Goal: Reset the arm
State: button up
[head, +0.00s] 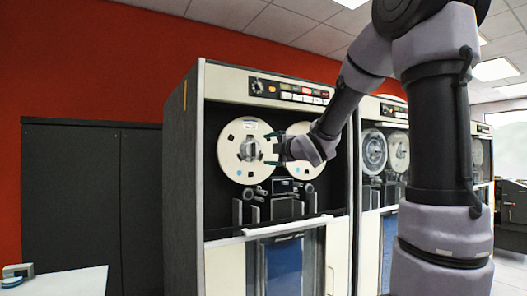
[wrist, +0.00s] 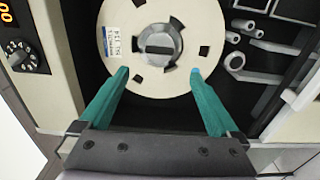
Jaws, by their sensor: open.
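My gripper (head: 272,148) is raised in front of the tape cabinet (head: 181,190), near the left tape reel (head: 237,163). In the wrist view my gripper (wrist: 158,72) shows two green fingers spread wide apart with nothing between them. I cannot tell whether the fingertips touch the reel's face. My arm reaches in from the right of the head view, bent at the elbow.
A right reel (head: 305,172) sits beside the left one, partly behind my wrist. A control panel (head: 287,91) with a dial is above. More tape cabinets (head: 373,148) stand right. A dark cupboard (head: 70,195) and white table (head: 65,283) are left.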

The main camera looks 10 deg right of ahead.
jog(key=shift+s+d, duration=0.1)
jog(key=shift+s, duration=0.15)
jog(key=s+d+f+m+g+h, duration=0.4)
jog(key=s+d+m+h, duration=0.25)
jog(key=s+m, duration=0.65)
jog(key=s+a+f+m+g+y, duration=0.1)
jog(key=s+f+m+g, duration=0.2)
jog(key=s+m, duration=0.3)
jog(key=s+a+f+m+g+y, duration=0.2)
jog(key=s+f+m, duration=0.3)
jog(key=s, duration=0.6)
jog(key=shift+a+m+g, duration=0.3)
jog(key=shift+m+g, duration=0.3)
jog(key=shift+m, duration=0.4)
